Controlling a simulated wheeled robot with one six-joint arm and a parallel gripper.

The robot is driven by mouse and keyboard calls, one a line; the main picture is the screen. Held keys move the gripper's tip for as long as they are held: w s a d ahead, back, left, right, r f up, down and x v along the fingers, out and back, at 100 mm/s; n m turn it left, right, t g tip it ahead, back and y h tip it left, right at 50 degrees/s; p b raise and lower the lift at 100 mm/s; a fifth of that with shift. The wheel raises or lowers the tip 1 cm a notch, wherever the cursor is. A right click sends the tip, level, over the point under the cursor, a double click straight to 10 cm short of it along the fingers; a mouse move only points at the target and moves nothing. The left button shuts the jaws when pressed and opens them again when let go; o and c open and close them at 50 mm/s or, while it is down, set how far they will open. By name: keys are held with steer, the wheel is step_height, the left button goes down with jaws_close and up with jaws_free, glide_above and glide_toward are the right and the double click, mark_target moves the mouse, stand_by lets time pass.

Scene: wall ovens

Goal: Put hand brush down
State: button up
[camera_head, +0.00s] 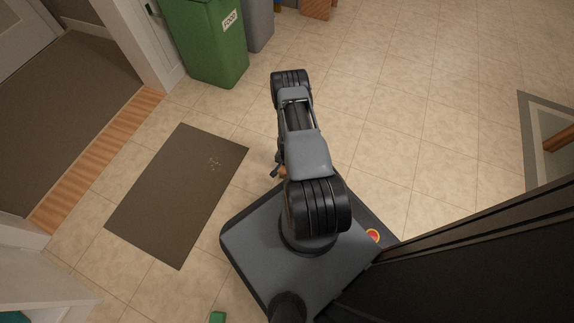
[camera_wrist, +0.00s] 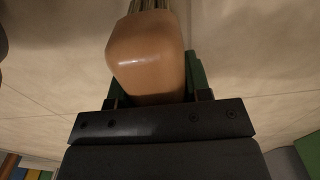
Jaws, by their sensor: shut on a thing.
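The hand brush (camera_wrist: 147,52) fills the upper middle of the wrist view, with a smooth orange-brown wooden body and bristles at the top edge. My gripper (camera_wrist: 154,80) has green fingers on both sides of the wooden body and is shut on it. The far part of the brush is cut off by the frame. In the head view my arm hides most of my gripper, and only a small brown bit that may be the brush (camera_head: 282,172) shows beside the arm. I cannot tell how high the brush is above the floor.
A green bin (camera_head: 205,45) labelled FOOD and a grey bin (camera_head: 259,25) stand at the back. A small green thing (camera_head: 217,317) shows at the bottom edge. Tiled floor right of my arm is clear.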

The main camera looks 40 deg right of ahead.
steer(key=o, duration=1)
steer(key=shift+o, duration=0.2)
step_height(320, 180, up, 12)
steer(key=p, duration=0.5)
steer(key=shift+f, duration=0.15)
steer(key=w+a+r+n, duration=0.2)
steer(key=r, duration=0.7)
steer(key=w+a+r+n+t, duration=0.1)
steer(key=w+a+r+n, duration=0.15)
steer(key=r, duration=0.65)
steer(key=w+a+r+n, duration=0.1)
steer(key=w+a+r, duration=0.15)
steer(key=r, duration=0.65)
steer(key=s+a+r+n, duration=0.2)
steer(key=s+a+r, duration=0.1)
steer(key=r, duration=0.3)
steer(key=s+a+r+n+t, duration=0.1)
steer(key=s+a+r+n, duration=0.1)
steer(key=s+a+r, duration=0.2)
steer(key=s+a+r+n, duration=0.3)
steer(key=s+r, duration=0.3)
steer(key=r, duration=0.4)
steer(key=shift+s+a+t+p, duration=0.25)
steer(key=shift+a+t+p, duration=0.05)
steer(key=shift+a, duration=0.05)
